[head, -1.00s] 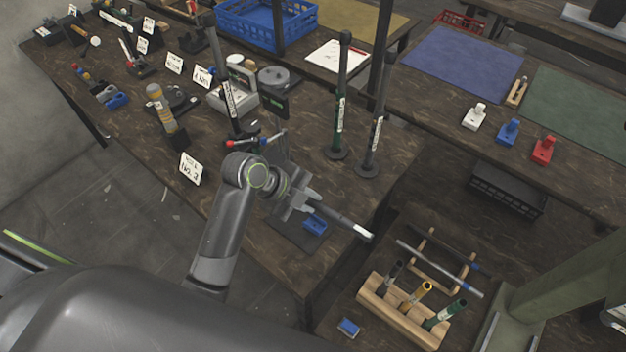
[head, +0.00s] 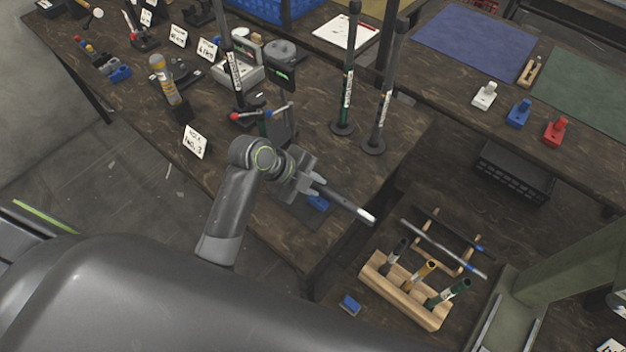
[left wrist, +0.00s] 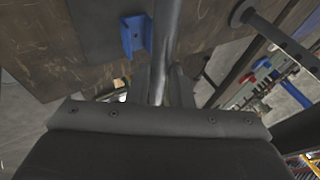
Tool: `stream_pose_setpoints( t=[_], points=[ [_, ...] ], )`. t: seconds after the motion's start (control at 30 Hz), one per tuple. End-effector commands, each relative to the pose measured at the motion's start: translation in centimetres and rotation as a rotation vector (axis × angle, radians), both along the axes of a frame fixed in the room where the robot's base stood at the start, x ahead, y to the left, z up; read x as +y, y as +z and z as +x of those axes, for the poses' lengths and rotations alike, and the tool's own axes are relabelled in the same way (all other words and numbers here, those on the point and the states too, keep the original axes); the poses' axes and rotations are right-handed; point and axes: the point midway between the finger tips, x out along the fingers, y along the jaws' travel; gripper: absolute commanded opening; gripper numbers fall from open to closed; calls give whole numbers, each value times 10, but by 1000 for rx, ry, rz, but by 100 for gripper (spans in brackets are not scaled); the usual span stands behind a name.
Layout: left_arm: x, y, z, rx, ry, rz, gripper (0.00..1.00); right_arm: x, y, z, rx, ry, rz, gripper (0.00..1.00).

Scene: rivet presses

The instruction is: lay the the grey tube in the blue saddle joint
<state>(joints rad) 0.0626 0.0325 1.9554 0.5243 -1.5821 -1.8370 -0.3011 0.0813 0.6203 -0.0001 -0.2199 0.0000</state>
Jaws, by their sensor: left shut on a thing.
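My left gripper (head: 310,186) is shut on the grey tube (head: 345,206), whose pale end points to the lower right. The blue saddle joint (head: 318,203) is on a dark plate near the table's front corner, partly hidden behind the gripper and tube in the head view. In the left wrist view, the tube (left wrist: 169,35) runs up from between the fingers (left wrist: 160,82). The blue saddle joint (left wrist: 133,36) shows just left of the tube there, with a gap between them in the picture. The tube does not appear seated in it. My right gripper is not in view.
Two upright dark posts (head: 348,80) (head: 385,95) stand behind the gripper. A red-and-blue-ended clamp (head: 262,112) is at the back left. A wooden rack (head: 405,298) holding several tubes and a small blue block (head: 350,304) are at the front right.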

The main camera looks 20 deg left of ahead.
Motion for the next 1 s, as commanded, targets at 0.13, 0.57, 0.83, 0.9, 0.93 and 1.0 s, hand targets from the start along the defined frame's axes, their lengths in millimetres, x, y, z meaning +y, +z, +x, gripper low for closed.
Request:
stream_pose_setpoints(
  t=[0.13,0.57,0.83,0.9,0.93,1.0],
  points=[
    [0,-17,0,1,0,-1,0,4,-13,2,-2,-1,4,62],
    [0,-22,0,-1,-1,0,0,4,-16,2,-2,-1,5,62],
    [0,-22,0,-1,-1,0,0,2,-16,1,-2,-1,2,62],
    [0,-22,0,-1,0,0,0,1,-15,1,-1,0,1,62],
    [0,-21,0,-1,0,0,0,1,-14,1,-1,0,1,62],
    [0,-21,0,-1,0,0,0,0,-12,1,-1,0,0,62]
  ],
)
